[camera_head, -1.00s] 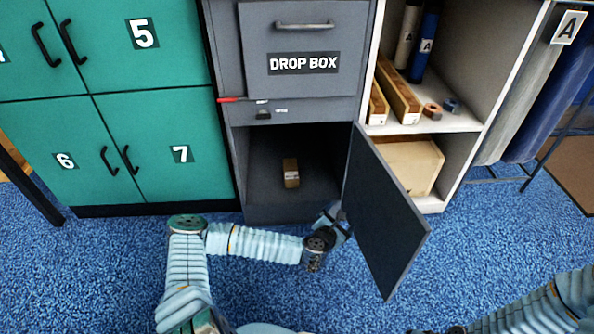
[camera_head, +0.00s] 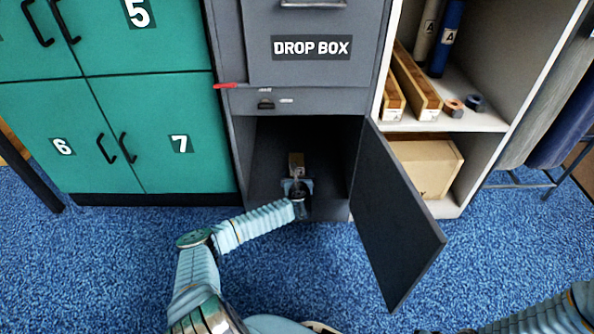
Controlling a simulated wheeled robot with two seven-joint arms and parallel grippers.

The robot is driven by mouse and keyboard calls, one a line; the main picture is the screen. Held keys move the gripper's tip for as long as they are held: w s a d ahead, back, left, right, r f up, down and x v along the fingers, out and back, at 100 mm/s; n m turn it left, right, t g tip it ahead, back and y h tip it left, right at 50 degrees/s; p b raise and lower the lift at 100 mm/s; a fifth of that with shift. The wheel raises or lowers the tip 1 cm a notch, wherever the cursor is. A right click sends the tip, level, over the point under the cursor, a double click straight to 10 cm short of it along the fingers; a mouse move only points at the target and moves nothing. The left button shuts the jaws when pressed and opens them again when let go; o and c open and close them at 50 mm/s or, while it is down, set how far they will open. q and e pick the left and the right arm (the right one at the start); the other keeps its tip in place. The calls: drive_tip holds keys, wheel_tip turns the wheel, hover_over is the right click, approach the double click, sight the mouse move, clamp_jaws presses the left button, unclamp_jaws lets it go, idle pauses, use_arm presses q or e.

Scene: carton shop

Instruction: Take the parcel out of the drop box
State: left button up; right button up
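The dark grey drop box (camera_head: 301,101) stands in the middle of the head view, and its lower door (camera_head: 400,225) hangs open to the right. The small brown parcel (camera_head: 297,159) sits inside the lower compartment, toward the middle of its floor. My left gripper (camera_head: 297,181) is at the compartment's opening, right in front of the parcel and pointing at it. Its fingers are small and partly hidden, so I cannot tell whether they are open or touch the parcel. My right arm shows at the lower right edge, and its gripper is out of view.
Green lockers (camera_head: 150,130) stand on the left. A pale shelf (camera_head: 465,121) on the right holds long cartons, tape rolls, tubes and a brown box (camera_head: 425,165). The open door limits room right of the opening. Blue carpet (camera_head: 300,270) in front is clear.

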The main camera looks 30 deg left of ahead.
sight(298, 158)
use_arm(q)
drive_tip(key=b+x, duration=0.1)
drive_tip(key=x, duration=0.2)
drive_tip(key=shift+w+a+f, duration=0.1)
drive_tip(key=shift+w+f, duration=0.2)
drive_tip(key=shift+c, duration=0.3)
drive_tip(key=c, duration=1.1)
drive_tip(key=shift+r, duration=0.15)
drive_tip(key=shift+c, duration=0.2)
